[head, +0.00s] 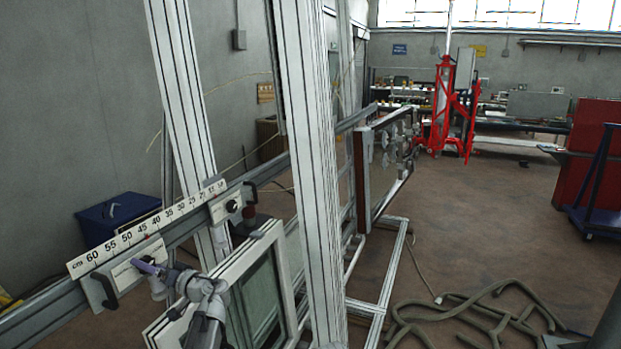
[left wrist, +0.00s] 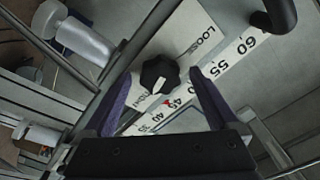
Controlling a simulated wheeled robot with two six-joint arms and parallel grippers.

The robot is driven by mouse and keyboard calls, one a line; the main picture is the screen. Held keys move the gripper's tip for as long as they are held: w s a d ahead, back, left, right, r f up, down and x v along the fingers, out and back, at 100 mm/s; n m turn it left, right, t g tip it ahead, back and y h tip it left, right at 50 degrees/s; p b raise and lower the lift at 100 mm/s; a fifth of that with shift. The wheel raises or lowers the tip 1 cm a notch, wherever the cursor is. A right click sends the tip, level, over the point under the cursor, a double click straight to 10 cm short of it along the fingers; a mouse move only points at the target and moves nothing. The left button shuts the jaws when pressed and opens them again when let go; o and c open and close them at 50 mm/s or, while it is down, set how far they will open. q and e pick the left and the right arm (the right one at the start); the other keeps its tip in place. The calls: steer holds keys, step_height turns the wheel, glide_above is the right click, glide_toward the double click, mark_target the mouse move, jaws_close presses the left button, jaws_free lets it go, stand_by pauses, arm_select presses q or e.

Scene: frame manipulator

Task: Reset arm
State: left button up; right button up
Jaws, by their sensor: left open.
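My left gripper (head: 150,268) is in front of a white labelled plate (head: 122,279) on the ruler rail. In the left wrist view its two purple fingers (left wrist: 160,82) are apart. A black round knob (left wrist: 160,72) with a white mark on its rim shows in the gap between the fingertips. I cannot tell whether the fingers touch it. The plate (left wrist: 190,42) reads "LOOSE" beside the knob. In the head view my gripper hides this knob. My right gripper is in neither view.
The ruler scale (head: 150,228) runs along the rail, with a second clamp block (head: 232,206) farther along. A white window frame (head: 265,285) stands right of my left arm. A tall aluminium post (head: 310,180) rises close by. Hoses (head: 470,315) lie on the floor.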

arm_select(q)
steer(key=shift+n, duration=1)
